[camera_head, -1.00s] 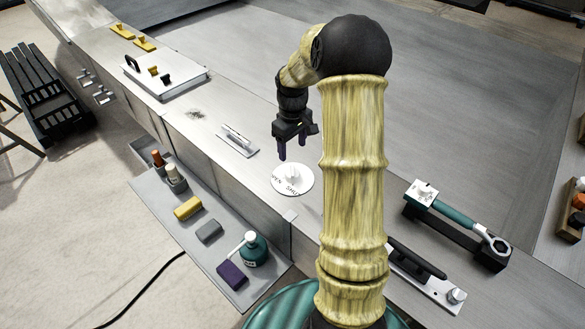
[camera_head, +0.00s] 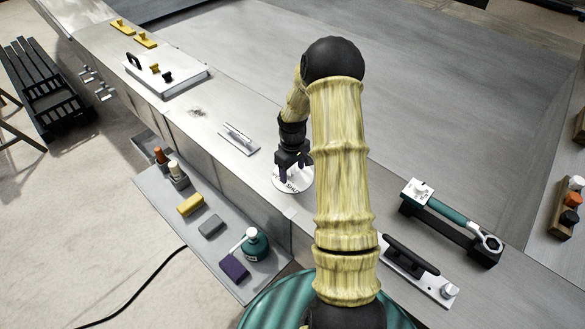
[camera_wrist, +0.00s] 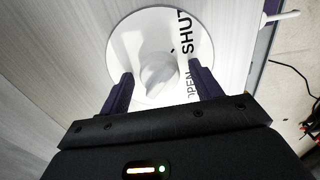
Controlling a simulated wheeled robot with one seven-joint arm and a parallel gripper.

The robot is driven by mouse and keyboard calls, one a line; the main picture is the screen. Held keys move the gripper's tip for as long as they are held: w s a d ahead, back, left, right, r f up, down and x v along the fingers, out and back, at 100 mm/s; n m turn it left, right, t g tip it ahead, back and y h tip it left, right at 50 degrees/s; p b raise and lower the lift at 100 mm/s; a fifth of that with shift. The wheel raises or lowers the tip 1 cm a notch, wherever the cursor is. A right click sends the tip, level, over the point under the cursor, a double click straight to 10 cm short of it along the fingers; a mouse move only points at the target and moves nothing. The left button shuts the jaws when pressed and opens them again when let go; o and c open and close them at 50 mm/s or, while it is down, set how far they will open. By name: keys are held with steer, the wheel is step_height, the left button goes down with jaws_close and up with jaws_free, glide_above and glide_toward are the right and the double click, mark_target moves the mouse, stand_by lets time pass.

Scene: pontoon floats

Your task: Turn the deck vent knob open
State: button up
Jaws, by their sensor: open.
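The deck vent knob is a white grip on a round white disc (camera_head: 280,187) set on the metal deck. In the wrist view the knob (camera_wrist: 160,72) stands near the middle of the disc, between my two dark purple fingers. The black words SHUT and OPEN run along the disc's right side, OPEN partly hidden by a finger. My gripper (camera_head: 291,174) is open over the disc, and in the wrist view its fingers (camera_wrist: 163,90) are on either side of the knob with gaps. In the head view my gripper hides most of the knob.
A small metal cleat plate (camera_head: 238,139) lies left of the disc. A side tray (camera_head: 150,195) below the deck edge holds bottles and blocks. A green-handled wrench (camera_head: 450,218) rests on a black holder at right. A black-handled plate (camera_head: 415,265) lies near my arm.

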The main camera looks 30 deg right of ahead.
steer(key=c, duration=1)
steer(key=shift+o, duration=0.2)
steer(key=shift+m+b, duration=0.4)
steer(key=shift+m, duration=0.1)
steer(key=m+b, duration=0.2)
steer(key=m, duration=0.1)
steer(key=shift+f, duration=0.1)
steer(key=m+b, duration=0.2)
steer(key=m, duration=0.3)
steer(key=m+b, duration=0.1)
steer(key=m, duration=0.3)
steer(key=shift+m, duration=0.3)
steer(key=shift+r+m, duration=0.2)
steer(key=shift+m, duration=2)
